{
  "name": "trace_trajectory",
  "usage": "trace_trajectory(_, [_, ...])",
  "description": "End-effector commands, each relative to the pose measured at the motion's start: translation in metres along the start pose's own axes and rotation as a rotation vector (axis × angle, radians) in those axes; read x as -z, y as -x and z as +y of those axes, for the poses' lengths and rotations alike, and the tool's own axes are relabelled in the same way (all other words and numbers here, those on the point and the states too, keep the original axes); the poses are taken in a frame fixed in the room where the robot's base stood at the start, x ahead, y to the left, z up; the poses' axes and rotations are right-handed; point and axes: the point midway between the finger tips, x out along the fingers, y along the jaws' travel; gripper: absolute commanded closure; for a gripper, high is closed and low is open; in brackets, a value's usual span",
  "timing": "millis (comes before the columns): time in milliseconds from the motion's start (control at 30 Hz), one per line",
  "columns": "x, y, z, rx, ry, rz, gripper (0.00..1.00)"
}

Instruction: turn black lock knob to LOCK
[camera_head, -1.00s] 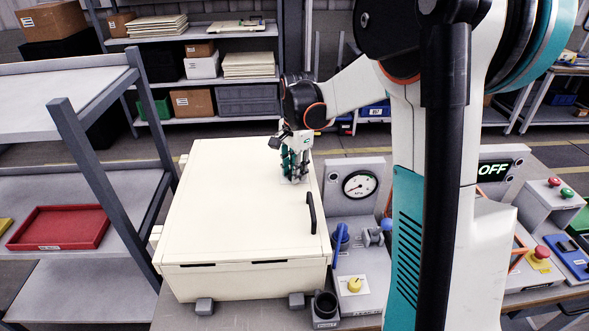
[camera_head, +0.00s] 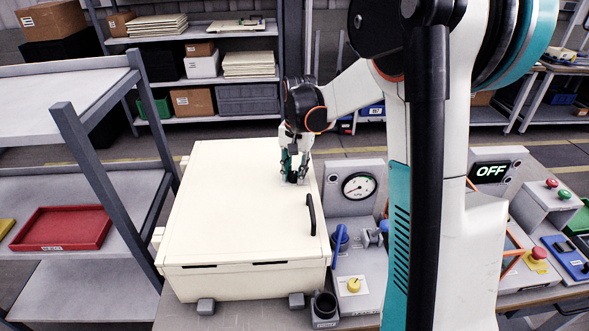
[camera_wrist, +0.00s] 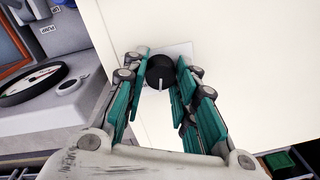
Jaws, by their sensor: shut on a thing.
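The black lock knob (camera_wrist: 160,72) is round, with a white pointer line that points toward the bottom of the wrist view. It sits on a pale plate (camera_wrist: 181,50) on the cream lid of a large box (camera_head: 240,215). My gripper (camera_wrist: 161,82) has its teal-padded fingers on both sides of the knob and is shut on it. In the head view my gripper (camera_head: 294,179) points down at the far right part of the lid, and the knob shows as a dark spot between the fingers. No LOCK marking is readable.
A black handle (camera_head: 311,214) stands on the lid's right side. Right of the box are a pressure gauge (camera_head: 358,186), a blue lever (camera_head: 339,240) and a yellow knob (camera_head: 353,285). A grey shelf (camera_head: 95,150) with a red tray (camera_head: 63,228) stands at the left.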

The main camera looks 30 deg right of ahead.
Motion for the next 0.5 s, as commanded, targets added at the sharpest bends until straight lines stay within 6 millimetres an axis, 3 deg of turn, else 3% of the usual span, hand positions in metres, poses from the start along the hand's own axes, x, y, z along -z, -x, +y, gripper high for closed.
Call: trace_trajectory(500, [0.0011, 0.0006, -0.0008, 0.001, 0.49, -0.023, 0.98])
